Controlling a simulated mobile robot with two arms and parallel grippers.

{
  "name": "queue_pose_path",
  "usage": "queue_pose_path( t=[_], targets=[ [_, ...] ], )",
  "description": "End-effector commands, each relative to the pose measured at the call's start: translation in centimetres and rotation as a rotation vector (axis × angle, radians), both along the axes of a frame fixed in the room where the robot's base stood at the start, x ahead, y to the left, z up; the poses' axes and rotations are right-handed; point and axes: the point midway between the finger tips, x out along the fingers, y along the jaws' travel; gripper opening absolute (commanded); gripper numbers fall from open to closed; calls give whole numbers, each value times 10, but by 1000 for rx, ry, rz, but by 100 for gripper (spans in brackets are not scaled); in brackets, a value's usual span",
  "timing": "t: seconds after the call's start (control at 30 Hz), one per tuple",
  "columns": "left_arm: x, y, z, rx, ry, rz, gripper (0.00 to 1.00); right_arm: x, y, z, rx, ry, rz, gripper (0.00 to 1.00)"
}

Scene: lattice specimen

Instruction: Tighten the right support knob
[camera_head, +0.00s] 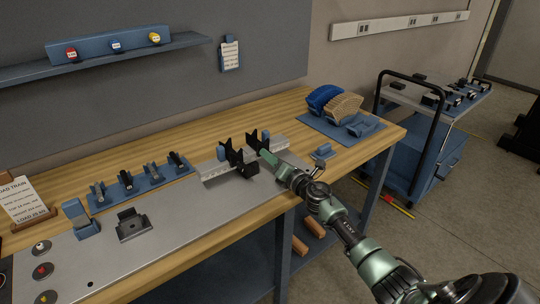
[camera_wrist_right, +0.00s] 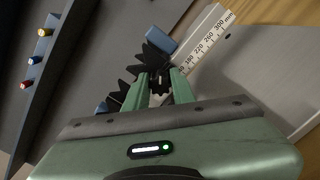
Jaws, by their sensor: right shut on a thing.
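Two black notched supports stand on a pale rail (camera_head: 214,172) with a printed scale; the right support (camera_head: 252,142) is the one nearer my right gripper (camera_head: 266,158). In the right wrist view the green fingers of my right gripper (camera_wrist_right: 158,86) are closed around a small dark knob (camera_wrist_right: 158,81) in front of the black supports (camera_wrist_right: 158,54). The knob is mostly hidden by the fingers in the head view. My left gripper is in neither view.
A grey plate (camera_head: 150,255) covers the bench front, with a row of small clamps on a blue strip (camera_head: 140,190) to the left. A blue mat (camera_head: 318,121) with curved blue and tan pieces lies at the back right. A blue cart (camera_head: 428,150) stands beyond the bench.

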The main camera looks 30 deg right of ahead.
Motion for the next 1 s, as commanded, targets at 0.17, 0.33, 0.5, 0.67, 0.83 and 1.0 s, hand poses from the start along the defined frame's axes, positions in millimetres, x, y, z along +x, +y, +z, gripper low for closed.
queue_pose_path(
  t=[0.17, 0.33, 0.5, 0.67, 0.83, 1.0],
  targets=[
    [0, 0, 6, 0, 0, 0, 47, 0, 0, 0, 168, 7, 1, 0],
    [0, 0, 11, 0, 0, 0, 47, 0, 0, 0, 330, 12, 0, 0],
    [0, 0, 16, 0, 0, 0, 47, 0, 0, 0, 492, 17, 0, 0],
    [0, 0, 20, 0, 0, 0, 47, 0, 0, 0, 644, 21, 0, 0],
    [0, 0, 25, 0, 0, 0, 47, 0, 0, -1, 805, 26, -1, 0],
    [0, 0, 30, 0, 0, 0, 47, 0, 0, -1, 966, 31, -2, 0]
  ],
)
